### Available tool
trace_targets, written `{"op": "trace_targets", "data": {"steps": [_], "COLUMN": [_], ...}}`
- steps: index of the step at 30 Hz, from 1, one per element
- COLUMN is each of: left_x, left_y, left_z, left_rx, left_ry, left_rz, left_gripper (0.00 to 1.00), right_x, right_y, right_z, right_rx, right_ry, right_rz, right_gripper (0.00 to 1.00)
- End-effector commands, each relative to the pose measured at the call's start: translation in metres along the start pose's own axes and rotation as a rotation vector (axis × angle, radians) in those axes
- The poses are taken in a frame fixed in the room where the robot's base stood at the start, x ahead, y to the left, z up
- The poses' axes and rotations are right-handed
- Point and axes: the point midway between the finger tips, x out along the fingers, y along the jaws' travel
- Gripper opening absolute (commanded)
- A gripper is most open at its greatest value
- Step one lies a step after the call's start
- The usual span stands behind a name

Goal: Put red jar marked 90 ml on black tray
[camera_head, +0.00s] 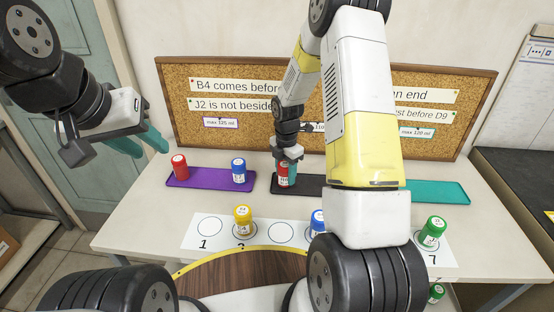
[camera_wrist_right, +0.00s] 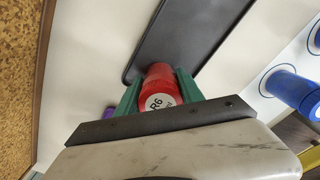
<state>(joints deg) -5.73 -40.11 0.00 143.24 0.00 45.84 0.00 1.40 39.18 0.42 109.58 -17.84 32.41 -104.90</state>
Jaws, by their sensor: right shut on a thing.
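A red jar (camera_head: 283,175) is held between the teal fingers of my right gripper (camera_head: 288,160). In the right wrist view the red jar (camera_wrist_right: 160,87) shows a white label reading R6; the smaller line under it is too small to read. The black tray (camera_head: 311,188) lies on the bench, partly hidden by my right arm; it also shows in the right wrist view (camera_wrist_right: 190,35). The jar is at the tray's left end; I cannot tell whether its base touches the tray. My left gripper (camera_head: 151,131) is open and empty, above the bench's left side.
A purple tray (camera_head: 208,180) holds another red jar (camera_head: 180,166) and a blue jar (camera_head: 239,170). A teal tray (camera_head: 440,192) is at right. A numbered strip (camera_head: 203,242) in front carries yellow (camera_head: 243,219), blue (camera_head: 317,222) and green (camera_head: 432,232) jars. A corkboard (camera_head: 220,140) stands behind.

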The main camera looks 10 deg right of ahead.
Motion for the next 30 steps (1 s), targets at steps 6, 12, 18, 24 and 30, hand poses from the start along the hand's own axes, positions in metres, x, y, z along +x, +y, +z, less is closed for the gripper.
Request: {"op": "trace_targets", "data": {"steps": [6,12,18,24,30], "left_x": [0.000,0.000,0.000,0.000,0.000], "left_y": [0.000,0.000,0.000,0.000,0.000], "left_z": [0.000,0.000,0.000,0.000,0.000], "left_rx": [0.000,0.000,0.000,0.000,0.000], "left_ry": [0.000,0.000,0.000,0.000,0.000], "left_rz": [0.000,0.000,0.000,0.000,0.000], "left_gripper": [0.36,0.36,0.36,0.36,0.36], "right_x": [0.002,0.005,0.004,0.003,-0.020], "right_y": [0.001,0.000,0.000,0.000,0.001], "right_z": [0.000,0.000,0.000,0.000,0.001], "right_rx": [0.000,0.001,0.001,0.001,0.002], "right_ry": [-0.001,0.000,0.000,-0.001,-0.002], "right_rz": [0.002,0.001,0.001,0.002,0.006], "right_gripper": [0.01,0.52,0.66,0.66,0.66]}}
